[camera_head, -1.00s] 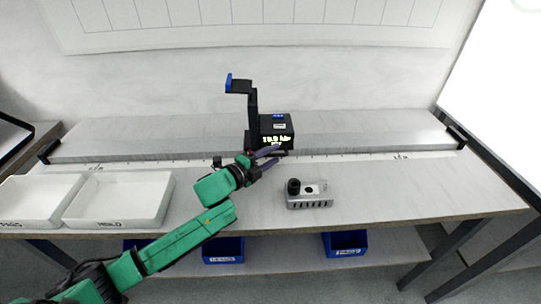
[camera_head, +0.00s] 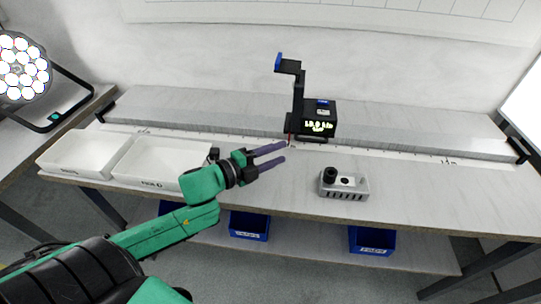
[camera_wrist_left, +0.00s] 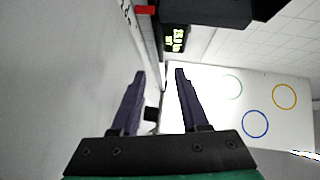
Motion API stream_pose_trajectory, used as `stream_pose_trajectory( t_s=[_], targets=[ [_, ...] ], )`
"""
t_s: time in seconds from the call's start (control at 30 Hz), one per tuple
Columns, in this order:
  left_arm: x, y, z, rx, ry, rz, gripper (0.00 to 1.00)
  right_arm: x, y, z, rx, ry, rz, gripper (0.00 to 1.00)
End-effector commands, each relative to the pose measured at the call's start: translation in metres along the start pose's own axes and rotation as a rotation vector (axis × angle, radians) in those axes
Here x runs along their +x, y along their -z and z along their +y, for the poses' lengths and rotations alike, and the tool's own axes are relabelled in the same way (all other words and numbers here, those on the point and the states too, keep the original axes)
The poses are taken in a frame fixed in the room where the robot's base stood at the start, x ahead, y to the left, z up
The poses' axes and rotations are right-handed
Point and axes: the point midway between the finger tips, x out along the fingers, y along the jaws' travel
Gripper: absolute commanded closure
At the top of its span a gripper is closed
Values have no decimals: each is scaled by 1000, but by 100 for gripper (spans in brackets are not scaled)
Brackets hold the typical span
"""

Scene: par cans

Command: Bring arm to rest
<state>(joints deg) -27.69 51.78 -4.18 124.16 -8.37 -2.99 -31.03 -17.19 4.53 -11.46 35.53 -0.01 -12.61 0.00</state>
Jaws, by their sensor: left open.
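My left arm is green and black and comes in from the lower left in the head view. Its gripper (camera_head: 286,152) is open and empty above the bench, left of and in front of the black device. In the left wrist view the two purple fingers (camera_wrist_left: 159,75) stand apart with nothing between them. The black device (camera_head: 320,118) has a lit green display and an upright post with a blue tip. Its display also shows in the left wrist view (camera_wrist_left: 174,38). My right gripper is not in view.
The bench (camera_head: 420,185) holds a grey block with a black knob (camera_head: 343,184) right of the gripper. Two white trays (camera_head: 160,163) stand at the left. Blue bins (camera_head: 249,226) sit on the shelf below. A round lamp (camera_head: 22,68) is at far left.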

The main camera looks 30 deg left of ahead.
Motion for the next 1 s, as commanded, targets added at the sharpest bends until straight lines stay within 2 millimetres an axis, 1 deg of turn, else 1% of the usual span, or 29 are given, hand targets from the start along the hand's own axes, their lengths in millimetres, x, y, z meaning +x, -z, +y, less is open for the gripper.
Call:
stream_pose_trajectory(
  t_s=[0.03,0.1,0.2,0.7,0.77,0.87,0.9,1.0],
  targets=[
    [-7,0,1,-3,-4,-1,55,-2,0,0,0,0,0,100],
    [-14,0,0,-2,-2,-1,55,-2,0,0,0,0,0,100],
    [-18,0,0,-1,-2,0,55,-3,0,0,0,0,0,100],
    [-19,0,-2,0,-1,-1,55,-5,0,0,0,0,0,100],
    [-21,2,-10,0,-1,0,55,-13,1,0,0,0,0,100],
    [-24,5,-33,0,-1,0,55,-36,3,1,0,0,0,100],
    [-26,6,-44,0,-1,0,55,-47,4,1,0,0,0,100],
    [-29,10,-63,0,-1,-1,55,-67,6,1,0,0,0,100]
  ],
)
